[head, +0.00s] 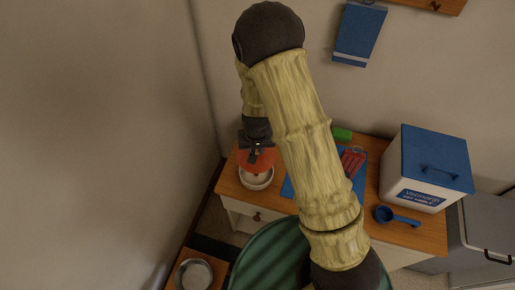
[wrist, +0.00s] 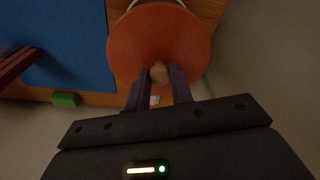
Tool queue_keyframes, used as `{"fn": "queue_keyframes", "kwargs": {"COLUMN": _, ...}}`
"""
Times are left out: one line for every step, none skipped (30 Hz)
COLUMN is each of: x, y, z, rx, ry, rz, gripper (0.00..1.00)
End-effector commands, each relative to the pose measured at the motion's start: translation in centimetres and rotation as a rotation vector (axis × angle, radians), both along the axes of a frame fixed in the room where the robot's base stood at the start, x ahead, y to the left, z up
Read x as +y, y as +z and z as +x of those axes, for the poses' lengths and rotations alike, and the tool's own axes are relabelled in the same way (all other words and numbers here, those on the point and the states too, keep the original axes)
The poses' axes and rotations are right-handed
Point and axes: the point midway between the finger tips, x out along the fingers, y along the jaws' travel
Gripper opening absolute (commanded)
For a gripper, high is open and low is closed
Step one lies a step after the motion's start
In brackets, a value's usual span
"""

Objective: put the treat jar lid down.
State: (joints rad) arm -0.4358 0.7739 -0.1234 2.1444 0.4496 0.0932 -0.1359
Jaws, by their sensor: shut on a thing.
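The treat jar lid is a round orange-red disc (head: 262,160) with a small tan knob, and it fills the upper middle of the wrist view (wrist: 135,45). My gripper (wrist: 158,76) is shut on the knob, with one finger on each side. In the head view my gripper (head: 257,146) points down over the left end of the wooden cabinet top. The lid is just above or at a white round jar or bowl (head: 257,184), partly covering its opening. I cannot tell whether they touch.
Right of the lid are a blue mat (head: 289,188), partly behind my arm, red items (head: 352,161) and a green block (head: 342,134). A blue scoop (head: 396,217) and a white bin with a blue lid (head: 428,168) stand further right. Walls close off the left and back.

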Motion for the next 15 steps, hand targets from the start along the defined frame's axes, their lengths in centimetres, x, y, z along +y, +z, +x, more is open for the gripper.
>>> {"fn": "queue_keyframes", "kwargs": {"x": -0.2, "y": -0.1, "z": 0.1, "rx": 0.000, "ry": -0.002, "rz": -0.001, "gripper": 0.00}}
{"fn": "queue_keyframes", "kwargs": {"x": -0.5, "y": -0.2, "z": 0.1, "rx": 0.001, "ry": -0.003, "rz": -0.003, "gripper": 0.00}}
{"fn": "queue_keyframes", "kwargs": {"x": -0.9, "y": -0.5, "z": 0.3, "rx": 0.002, "ry": -0.005, "rz": -0.004, "gripper": 0.00}}
{"fn": "queue_keyframes", "kwargs": {"x": -1.4, "y": -0.7, "z": 0.4, "rx": 0.003, "ry": -0.008, "rz": -0.006, "gripper": 0.00}}
{"fn": "queue_keyframes", "kwargs": {"x": -1.9, "y": -0.9, "z": 0.5, "rx": 0.004, "ry": -0.010, "rz": -0.008, "gripper": 0.00}}
{"fn": "queue_keyframes", "kwargs": {"x": -2.8, "y": -1.3, "z": 0.7, "rx": 0.005, "ry": -0.014, "rz": -0.009, "gripper": 0.00}}
{"fn": "queue_keyframes", "kwargs": {"x": -3.5, "y": -1.6, "z": 0.9, "rx": 0.005, "ry": -0.017, "rz": -0.011, "gripper": 0.00}}
{"fn": "queue_keyframes", "kwargs": {"x": -4.3, "y": -2.0, "z": 1.1, "rx": 0.005, "ry": -0.019, "rz": -0.014, "gripper": 0.00}}
{"fn": "queue_keyframes", "kwargs": {"x": -5.5, "y": -2.6, "z": 1.3, "rx": 0.007, "ry": -0.023, "rz": -0.015, "gripper": 0.00}}
{"fn": "queue_keyframes", "kwargs": {"x": -6.3, "y": -3.0, "z": 1.4, "rx": 0.007, "ry": -0.028, "rz": -0.015, "gripper": 0.00}}
{"fn": "queue_keyframes", "kwargs": {"x": -7.2, "y": -3.5, "z": 1.5, "rx": 0.007, "ry": -0.030, "rz": -0.016, "gripper": 0.00}}
{"fn": "queue_keyframes", "kwargs": {"x": -8.4, "y": -4.0, "z": 1.7, "rx": 0.008, "ry": -0.034, "rz": -0.016, "gripper": 0.00}}
{"fn": "queue_keyframes", "kwargs": {"x": -9.2, "y": -4.4, "z": 1.7, "rx": 0.008, "ry": -0.036, "rz": -0.014, "gripper": 0.00}}
{"fn": "queue_keyframes", "kwargs": {"x": -10.0, "y": -4.8, "z": 1.8, "rx": 0.007, "ry": -0.038, "rz": -0.012, "gripper": 0.00}}
{"fn": "queue_keyframes", "kwargs": {"x": -11.0, "y": -5.3, "z": 1.9, "rx": 0.007, "ry": -0.041, "rz": -0.010, "gripper": 0.00}}
